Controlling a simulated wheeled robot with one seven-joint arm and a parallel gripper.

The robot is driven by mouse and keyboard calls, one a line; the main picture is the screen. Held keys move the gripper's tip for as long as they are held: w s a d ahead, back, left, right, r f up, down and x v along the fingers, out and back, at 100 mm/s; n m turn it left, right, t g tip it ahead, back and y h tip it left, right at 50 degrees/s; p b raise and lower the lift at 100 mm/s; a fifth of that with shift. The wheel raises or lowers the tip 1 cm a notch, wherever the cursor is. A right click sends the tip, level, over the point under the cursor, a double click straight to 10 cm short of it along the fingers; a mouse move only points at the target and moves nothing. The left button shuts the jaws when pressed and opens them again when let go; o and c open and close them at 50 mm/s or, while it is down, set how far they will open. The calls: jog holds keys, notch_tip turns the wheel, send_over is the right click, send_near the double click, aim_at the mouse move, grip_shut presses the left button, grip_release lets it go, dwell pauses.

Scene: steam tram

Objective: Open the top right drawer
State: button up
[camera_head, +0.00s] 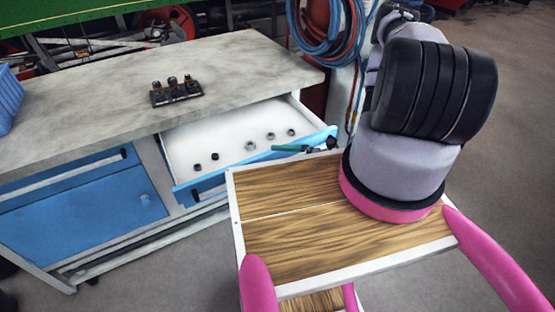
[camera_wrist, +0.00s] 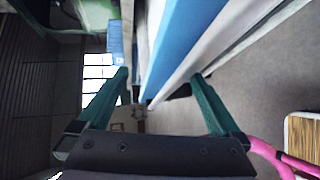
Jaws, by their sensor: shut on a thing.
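The top right drawer (camera_head: 222,146) of the workbench is pulled out, with its white inside showing. Its blue front also shows in the wrist view (camera_wrist: 185,42), running between my fingers. My gripper (camera_wrist: 158,74) has green fingers, one on each side of the drawer front. It is shut on the drawer front. In the head view one green finger of my gripper (camera_head: 290,148) shows at the right part of the front's upper edge. The exact contact is hidden there.
Several small nuts lie in the drawer. A small dark block with pegs (camera_head: 176,91) stands on the grey worktop (camera_head: 90,95). A blue bin (camera_head: 8,100) sits at the left edge. Blue and red hoses (camera_head: 325,30) hang behind. Floor at the right is clear.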

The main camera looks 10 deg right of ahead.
jog(key=shift+w+v, duration=0.25)
jog(key=shift+v, duration=1)
jog(key=shift+c, duration=0.3)
jog(key=shift+s+d, duration=0.2)
jog(key=shift+d, duration=0.25)
jog(key=shift+c, duration=1.2)
jog(key=s+d, duration=0.3)
jog(key=d, duration=0.3)
jog(key=shift+s+f, duration=0.25)
jog(key=shift+s, duration=0.1)
jog(key=w+r+n+g+h, duration=0.1)
jog(key=w+r+n+g, duration=0.35)
jog(key=r+n, duration=0.75)
jog(key=w+r+n+g, duration=0.3)
jog(key=r+n+g, duration=0.2)
jog(key=r+n, duration=0.65)
jog(key=s+r+n+t+h, duration=0.2)
jog(key=r+n, duration=0.3)
jog(key=r, duration=0.5)
jog(key=s+a+r+n+t+h, duration=0.1)
jog(key=s+r+n+t+h, duration=0.2)
jog(key=r, duration=0.6)
jog(key=s+r+n+t+h, duration=0.3)
jog(key=r+n, duration=0.4)
jog(key=r, duration=0.3)
jog(key=shift+a+r+h, duration=0.2)
jog(key=shift+r+h, duration=0.15)
jog(key=shift+h, duration=0.45)
